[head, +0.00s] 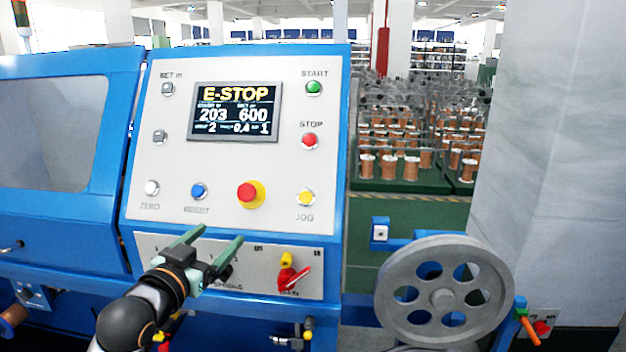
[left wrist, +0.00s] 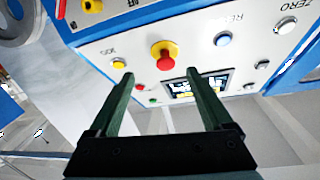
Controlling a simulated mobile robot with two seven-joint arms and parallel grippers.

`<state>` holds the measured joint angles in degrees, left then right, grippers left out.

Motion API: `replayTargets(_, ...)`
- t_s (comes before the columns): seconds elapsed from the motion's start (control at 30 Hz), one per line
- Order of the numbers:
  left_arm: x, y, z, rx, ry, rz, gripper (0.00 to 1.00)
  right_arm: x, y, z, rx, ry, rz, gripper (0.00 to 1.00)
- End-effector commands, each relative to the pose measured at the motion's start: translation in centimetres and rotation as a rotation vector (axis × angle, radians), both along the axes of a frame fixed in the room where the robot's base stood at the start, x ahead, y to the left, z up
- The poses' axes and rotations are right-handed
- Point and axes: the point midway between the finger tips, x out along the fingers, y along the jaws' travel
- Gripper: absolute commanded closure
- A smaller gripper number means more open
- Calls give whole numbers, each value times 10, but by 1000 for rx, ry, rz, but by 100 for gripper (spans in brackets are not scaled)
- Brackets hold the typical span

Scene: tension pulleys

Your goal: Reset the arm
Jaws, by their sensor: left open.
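My left gripper (head: 212,246) comes in from the lower left in the head view. It is open and empty, in front of the lower part of the machine's control panel (head: 225,205). In the left wrist view its two green fingers (left wrist: 160,85) stand apart with nothing between them. The red emergency-stop button on its yellow base (head: 248,194) is above and right of the fingertips. It also shows in the left wrist view (left wrist: 165,58). The blue RESET button (head: 199,191) is just above the fingertips. The screen (head: 235,112) reads E-STOP. My right gripper is not in view.
A green START button (head: 313,88), a red STOP button (head: 309,140) and a yellow JOG button (head: 306,197) line the panel's right side. A large grey pulley wheel (head: 445,291) stands to the right. Copper spools fill the background.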

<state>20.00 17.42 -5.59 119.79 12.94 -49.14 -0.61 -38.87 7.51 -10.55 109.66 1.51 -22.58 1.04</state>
Motion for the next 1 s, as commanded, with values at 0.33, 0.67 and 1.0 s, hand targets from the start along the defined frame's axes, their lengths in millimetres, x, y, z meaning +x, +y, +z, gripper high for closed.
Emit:
replayTargets(0.33,-76,-23,-211,-47,345,-2,17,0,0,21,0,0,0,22)
replayTargets(0.67,-231,-49,-353,-81,640,2,17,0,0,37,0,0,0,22)
replayTargets(1.0,-290,-57,-383,-91,727,3,17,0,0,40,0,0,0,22)
